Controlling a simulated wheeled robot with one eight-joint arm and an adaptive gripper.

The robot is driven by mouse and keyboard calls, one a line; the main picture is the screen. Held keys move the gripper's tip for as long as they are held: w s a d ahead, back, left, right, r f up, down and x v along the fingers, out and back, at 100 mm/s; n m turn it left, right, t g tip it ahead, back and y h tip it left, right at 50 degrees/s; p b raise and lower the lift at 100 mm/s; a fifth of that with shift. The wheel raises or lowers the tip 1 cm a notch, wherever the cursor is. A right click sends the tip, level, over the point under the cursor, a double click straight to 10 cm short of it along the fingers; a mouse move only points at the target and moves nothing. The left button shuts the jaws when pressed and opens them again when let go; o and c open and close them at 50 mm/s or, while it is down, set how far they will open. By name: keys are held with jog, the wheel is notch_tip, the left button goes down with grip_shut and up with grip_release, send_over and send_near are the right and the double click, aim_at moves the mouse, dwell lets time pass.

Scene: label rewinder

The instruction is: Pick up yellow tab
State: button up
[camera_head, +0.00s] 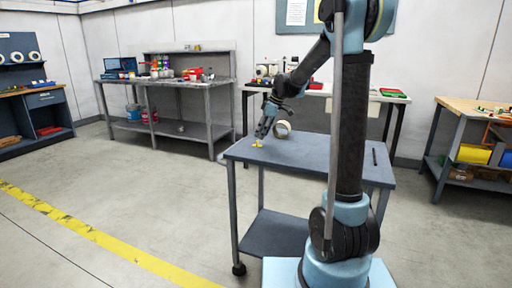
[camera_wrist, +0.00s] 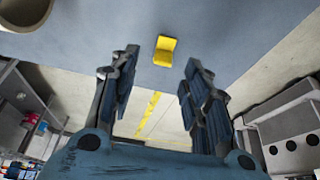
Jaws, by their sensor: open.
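The yellow tab (camera_wrist: 165,50) lies on the grey cart top (camera_wrist: 225,22) near its edge. It shows as a small yellow piece (camera_head: 257,144) near the left part of the cart top (camera_head: 318,152) in the head view. In the wrist view my gripper (camera_wrist: 160,75) is open, with the tab beyond and between the fingertips and nothing between the jaws. In the head view my gripper (camera_head: 262,130) points down just above the tab. I cannot tell the exact gap between the fingertips and the tab.
A label roll (camera_head: 282,129) stands on the cart close to my gripper and shows at the wrist view's top left (camera_wrist: 24,12). A thin dark bar (camera_head: 375,156) lies at the cart's right. Benches with tools stand along the walls. The floor at the left is clear.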

aim_at(259, 145)
jog(key=shift+x, duration=2.3)
jog(key=shift+c, duration=0.5)
jog(key=c, duration=0.7)
